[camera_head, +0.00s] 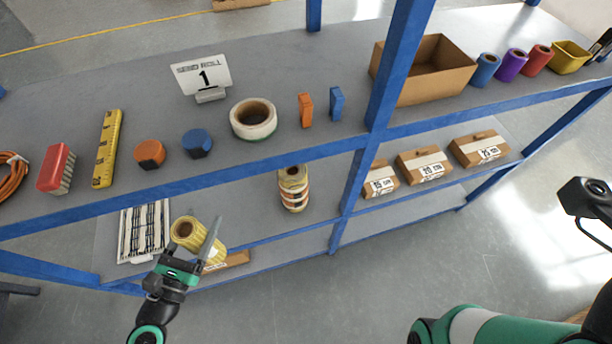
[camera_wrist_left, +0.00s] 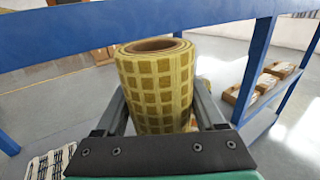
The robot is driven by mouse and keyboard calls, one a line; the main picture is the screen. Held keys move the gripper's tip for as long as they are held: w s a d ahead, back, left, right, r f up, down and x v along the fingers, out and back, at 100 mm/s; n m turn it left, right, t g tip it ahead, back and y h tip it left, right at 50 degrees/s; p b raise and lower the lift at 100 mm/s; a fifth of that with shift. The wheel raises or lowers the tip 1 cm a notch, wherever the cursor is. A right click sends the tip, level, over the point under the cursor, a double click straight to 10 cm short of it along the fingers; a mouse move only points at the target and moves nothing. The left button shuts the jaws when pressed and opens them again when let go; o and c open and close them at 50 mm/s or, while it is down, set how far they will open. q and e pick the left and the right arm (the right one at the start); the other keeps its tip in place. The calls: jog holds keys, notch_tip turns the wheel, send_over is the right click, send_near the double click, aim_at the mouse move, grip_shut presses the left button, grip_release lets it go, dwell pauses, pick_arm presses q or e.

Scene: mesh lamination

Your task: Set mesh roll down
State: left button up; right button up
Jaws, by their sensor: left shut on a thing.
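The mesh roll (camera_head: 187,238) is a yellowish roll with a square grid pattern and a brown core. My left gripper (camera_head: 207,250) is shut on it, in front of the shelf unit near the lower shelf level. In the left wrist view the mesh roll (camera_wrist_left: 157,85) stands nearly upright between the two fingers, its open top end showing. Part of the roll is hidden behind a finger in the head view.
The top shelf (camera_head: 275,75) holds a "SEND ROLL 1" sign (camera_head: 202,77), a white tape roll (camera_head: 253,119), orange and blue items and a cardboard box (camera_head: 425,68). Blue rails and posts (camera_head: 385,85) frame the unit. The lower shelf carries a striped rack (camera_head: 144,232), stacked rolls (camera_head: 293,188) and several labelled boxes (camera_head: 424,165).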

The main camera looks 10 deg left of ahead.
pick_arm(q)
notch_tip(320, 180, down, 13)
jog(key=w+a+y+b, duration=0.1)
jog(key=a+b, duration=0.1)
jog(key=b, duration=0.9)
jog(key=shift+w+a+n, duration=0.15)
jog(key=shift+a+n, duration=0.15)
jog(key=shift+n, duration=0.1)
pick_arm(e)
notch_tip(320, 180, down, 14)
jog(key=shift+f, duration=0.15)
pick_arm(q)
jog(key=shift+r, duration=0.1)
jog(key=shift+w, duration=0.1)
pick_arm(e)
jog(key=shift+f, duration=0.1)
